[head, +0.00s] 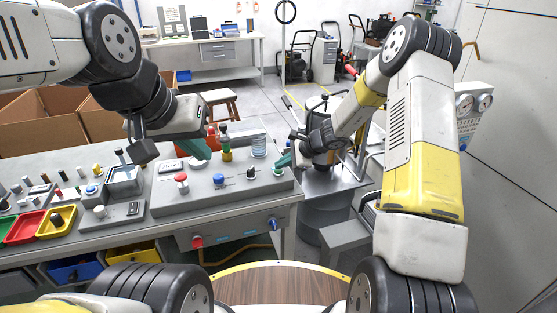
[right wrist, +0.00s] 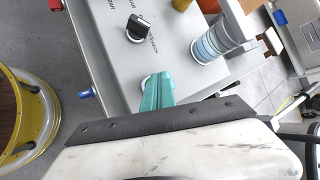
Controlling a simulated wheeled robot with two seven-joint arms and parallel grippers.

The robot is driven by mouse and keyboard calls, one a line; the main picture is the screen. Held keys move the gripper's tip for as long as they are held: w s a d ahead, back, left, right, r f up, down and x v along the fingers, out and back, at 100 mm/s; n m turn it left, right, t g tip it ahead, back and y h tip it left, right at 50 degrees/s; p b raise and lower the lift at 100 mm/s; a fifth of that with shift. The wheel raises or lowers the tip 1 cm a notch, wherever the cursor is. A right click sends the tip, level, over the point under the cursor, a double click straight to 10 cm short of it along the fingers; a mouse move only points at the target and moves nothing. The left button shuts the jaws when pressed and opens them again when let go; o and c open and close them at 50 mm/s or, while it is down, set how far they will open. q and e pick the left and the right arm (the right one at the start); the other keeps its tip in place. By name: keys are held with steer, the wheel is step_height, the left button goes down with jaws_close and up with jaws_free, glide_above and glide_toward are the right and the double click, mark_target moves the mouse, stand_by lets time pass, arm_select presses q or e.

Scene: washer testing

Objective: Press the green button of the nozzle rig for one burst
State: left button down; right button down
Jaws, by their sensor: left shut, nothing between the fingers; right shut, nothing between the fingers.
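The nozzle rig is a grey box panel (head: 200,200) on the bench, with a red button (head: 181,178), a blue button (head: 219,180) and a black knob (head: 250,173) along its front. A small button (head: 278,171) with a pale collar sits at the panel's right end; its colour is hard to make out. My right gripper (head: 284,159) is shut, its teal fingertips just above that button. In the right wrist view the teal fingers (right wrist: 157,92) cover most of it; contact cannot be told. My left gripper (head: 200,149) is shut and empty above the panel's back left.
A clear cylinder (head: 258,147) and a bottle (head: 227,152) stand at the panel's back. Red, green and yellow bins (head: 57,221) sit at the left.

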mark_target(281, 171)
steer(key=shift+r, duration=2.7)
steer(key=s+d+r+n+h, duration=0.25)
steer(key=s+r+n, duration=0.55)
steer(key=s+r, duration=0.8)
steer(key=s+d+r+n+h, duration=0.1)
steer(key=s+d+r+n, duration=0.1)
steer(key=s, duration=0.4)
steer(key=s+d+r+n+t+h, duration=0.1)
steer(key=s+d+r+n, duration=0.1)
steer(key=s+d, duration=0.3)
steer(key=s+d+r+n+h, duration=0.1)
steer(key=s+d+r+n, duration=0.2)
steer(key=s, duration=0.5)
steer(key=shift+d+n+t, duration=0.3)
steer(key=shift+d, duration=0.05)
steer(key=shift+s+r, duration=0.1)
steer(key=shift+r, duration=0.05)
stand_by(1.3)
